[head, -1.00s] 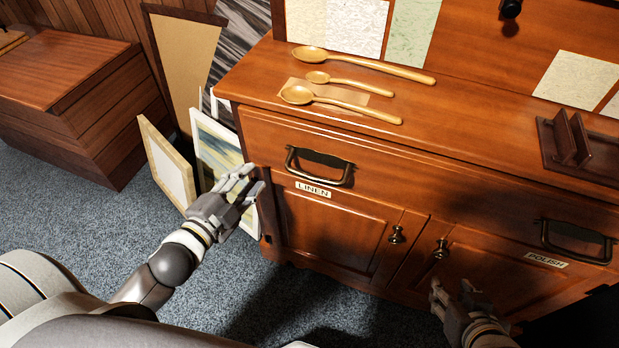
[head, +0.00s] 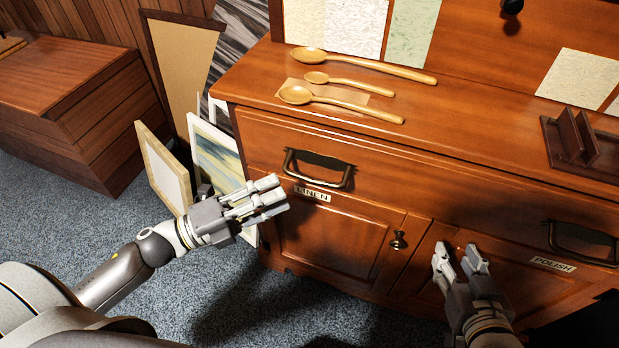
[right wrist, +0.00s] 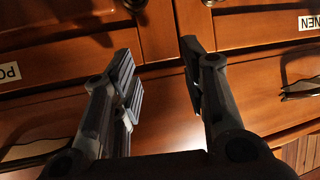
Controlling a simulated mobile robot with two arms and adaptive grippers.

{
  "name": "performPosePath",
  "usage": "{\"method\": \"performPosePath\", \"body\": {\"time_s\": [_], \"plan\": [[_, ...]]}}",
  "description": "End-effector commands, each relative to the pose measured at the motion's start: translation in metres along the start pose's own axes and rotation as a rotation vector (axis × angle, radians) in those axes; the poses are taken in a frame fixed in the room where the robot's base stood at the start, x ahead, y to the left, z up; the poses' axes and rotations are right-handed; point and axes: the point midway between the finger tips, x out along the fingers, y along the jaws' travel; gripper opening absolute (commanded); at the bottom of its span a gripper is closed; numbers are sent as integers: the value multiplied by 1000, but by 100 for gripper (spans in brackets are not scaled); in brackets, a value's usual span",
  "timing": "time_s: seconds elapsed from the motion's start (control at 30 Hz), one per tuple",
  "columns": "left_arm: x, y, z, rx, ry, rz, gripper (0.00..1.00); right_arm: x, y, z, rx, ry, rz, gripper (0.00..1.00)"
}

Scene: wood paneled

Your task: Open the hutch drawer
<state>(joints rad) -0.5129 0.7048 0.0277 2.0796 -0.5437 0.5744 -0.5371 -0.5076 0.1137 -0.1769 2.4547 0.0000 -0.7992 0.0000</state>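The wooden hutch (head: 450,120) has a wide drawer front (head: 420,192) below its top, flush with the body. It has a dark metal bail handle at the left (head: 318,168) and another at the right (head: 582,243). My left gripper (head: 278,197) is just left of and below the left handle, apart from it and holding nothing visible; its finger gap is unclear. My right gripper (head: 458,254) is open and empty before the lower doors, left of and below the right handle. In the right wrist view its fingers (right wrist: 158,75) stand apart with the hutch front beyond.
Wooden spoons (head: 350,88) and a dark holder (head: 580,145) sit on the hutch top. Below are doors labelled LINEN (head: 313,193) and POLISH (head: 553,264), with a round knob (head: 398,240). Framed pictures (head: 215,155) lean beside the hutch, close to my left arm. Carpet is open at left.

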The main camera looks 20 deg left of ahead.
Motion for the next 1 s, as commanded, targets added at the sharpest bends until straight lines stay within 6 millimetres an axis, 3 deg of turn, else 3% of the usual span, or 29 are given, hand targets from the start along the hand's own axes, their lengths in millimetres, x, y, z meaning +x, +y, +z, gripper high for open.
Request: {"method": "performPosePath", "body": {"time_s": [0.5,1.0], "plan": [[66,-1,1,0,0,-2,32,2,-3,-20,0,100,-6,40],[80,0,0,-2,-2,0,32,3,-3,-21,0,106,-6,40]]}}
